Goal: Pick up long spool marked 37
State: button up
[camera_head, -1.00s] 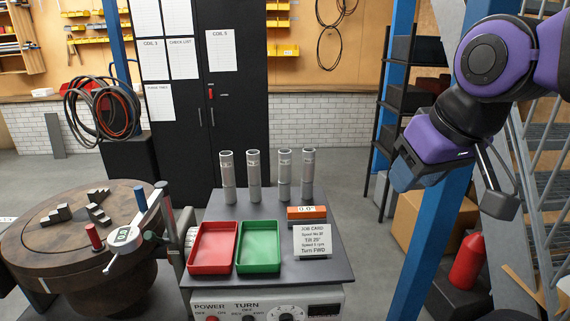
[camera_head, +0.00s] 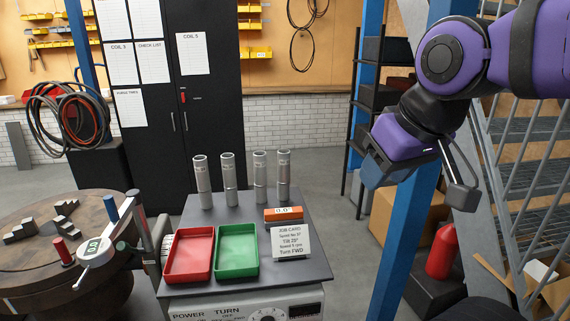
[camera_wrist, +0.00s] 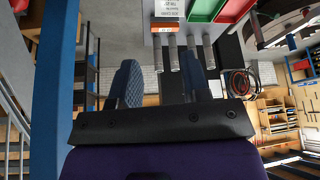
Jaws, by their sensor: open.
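Several tall grey metal spools stand upright in a row at the back of the dark bench top: far left (camera_head: 202,182), second (camera_head: 229,180), third (camera_head: 260,177) and far right (camera_head: 283,176). Each has a small mark near its top, too small to read, so I cannot tell which is 37. My gripper (camera_head: 382,168) is up at the right, apart from the spools and higher than the bench. In the wrist view its two blue padded fingers (camera_wrist: 159,80) are spread with nothing held. The spools (camera_wrist: 191,46) show upside down beyond them.
A red tray (camera_head: 189,278), a green tray (camera_head: 237,272), an orange level (camera_head: 283,213) and a job card (camera_head: 291,243) lie in front of the spools. A blue post (camera_head: 405,235) stands right of the bench. A round table (camera_head: 75,285) with a dial gauge is at left.

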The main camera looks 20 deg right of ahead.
aim_at(259, 157)
jog(key=i+j+z, duration=0.25)
jog(key=j, duration=0.2)
jog(key=i+j+z, duration=0.25)
jog(key=i+j, duration=0.1)
jog(key=j, duration=0.1)
